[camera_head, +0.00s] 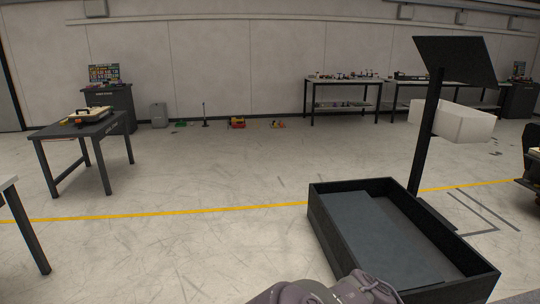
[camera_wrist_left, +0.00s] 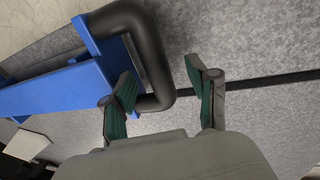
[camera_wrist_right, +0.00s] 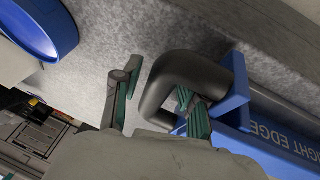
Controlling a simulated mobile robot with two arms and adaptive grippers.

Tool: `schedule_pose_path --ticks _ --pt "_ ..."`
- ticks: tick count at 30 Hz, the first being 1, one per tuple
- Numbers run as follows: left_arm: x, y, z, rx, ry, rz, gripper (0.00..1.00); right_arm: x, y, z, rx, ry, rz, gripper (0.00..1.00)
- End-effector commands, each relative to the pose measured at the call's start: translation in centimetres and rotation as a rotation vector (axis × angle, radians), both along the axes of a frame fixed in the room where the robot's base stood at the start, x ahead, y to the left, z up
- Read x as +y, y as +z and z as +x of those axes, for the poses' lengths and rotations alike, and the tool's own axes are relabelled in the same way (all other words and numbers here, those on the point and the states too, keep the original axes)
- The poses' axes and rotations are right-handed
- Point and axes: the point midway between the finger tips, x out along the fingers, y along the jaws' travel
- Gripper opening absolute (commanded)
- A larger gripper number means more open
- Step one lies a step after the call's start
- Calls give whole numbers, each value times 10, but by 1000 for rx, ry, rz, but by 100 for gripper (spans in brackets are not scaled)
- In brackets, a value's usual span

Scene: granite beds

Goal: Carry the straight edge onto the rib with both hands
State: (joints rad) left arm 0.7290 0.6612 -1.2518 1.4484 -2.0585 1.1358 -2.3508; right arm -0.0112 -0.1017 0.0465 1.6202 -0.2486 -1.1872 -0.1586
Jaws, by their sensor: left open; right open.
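The straight edge is a blue bar with thick black loop handles. In the left wrist view its blue body (camera_wrist_left: 60,90) is at the left, and my left gripper (camera_wrist_left: 160,70) is open with a finger on either side of the black handle (camera_wrist_left: 153,55). In the right wrist view the blue body with upside-down lettering (camera_wrist_right: 270,150) is at the lower right. My right gripper (camera_wrist_right: 158,78) is open there, its fingers on either side of the other black handle (camera_wrist_right: 170,80). Neither gripper is visibly closed on a handle. I cannot identify the rib for certain.
Speckled grey granite (camera_wrist_left: 270,125) lies beneath, with a dark line across it. A blue round object (camera_wrist_right: 35,25) is close by in the right wrist view. The head view shows a black open box (camera_head: 335,235), tables (camera_head: 80,128) and free floor (camera_head: 200,170).

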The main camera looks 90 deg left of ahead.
Motion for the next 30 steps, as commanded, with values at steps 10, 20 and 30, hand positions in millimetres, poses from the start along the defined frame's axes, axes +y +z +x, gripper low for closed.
schedule_pose_path --ticks 10,20,30 --pt "4 17 0 -1 -1 1 59 3 1 1 -4 2 4 48" --pt "7 34 0 -1 0 1 59 2 2 2 -5 2 5 48" --pt "10 50 0 -1 -1 1 59 2 2 2 -5 2 5 48"
